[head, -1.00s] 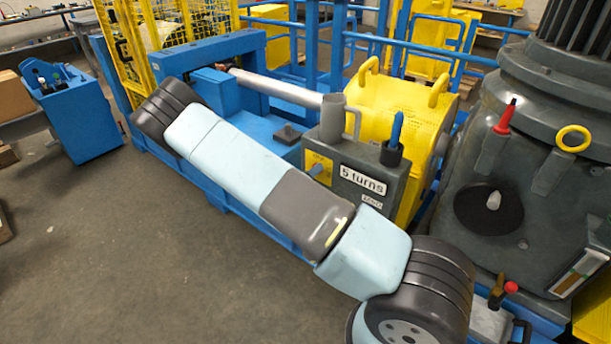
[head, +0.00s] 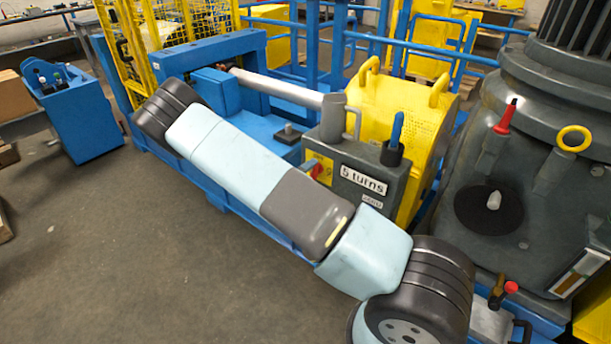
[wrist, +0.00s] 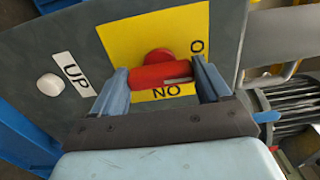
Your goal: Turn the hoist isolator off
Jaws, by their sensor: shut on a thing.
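The hoist isolator is a red rotary handle (wrist: 160,76) on a yellow plate (wrist: 124,38) in the wrist view. My gripper (wrist: 163,68) has one blue finger at each end of the handle and is shut on it. The handle lies roughly level in that view, with a pale mark near its right end. Lettering on the plate reads "NO" just below the handle and "O" to its upper right. In the head view, the red handle (head: 315,169) shows as a small patch at the grey box's left side. My fingers are hidden there behind my arm.
The grey box (head: 400,180) carries a "5 turns" label and a blue-handled tool in a black holder. A white button (wrist: 49,84) sits by an "UP" label. A yellow housing (head: 385,100) stands behind, and a large grey machine (head: 545,180) stands at the right.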

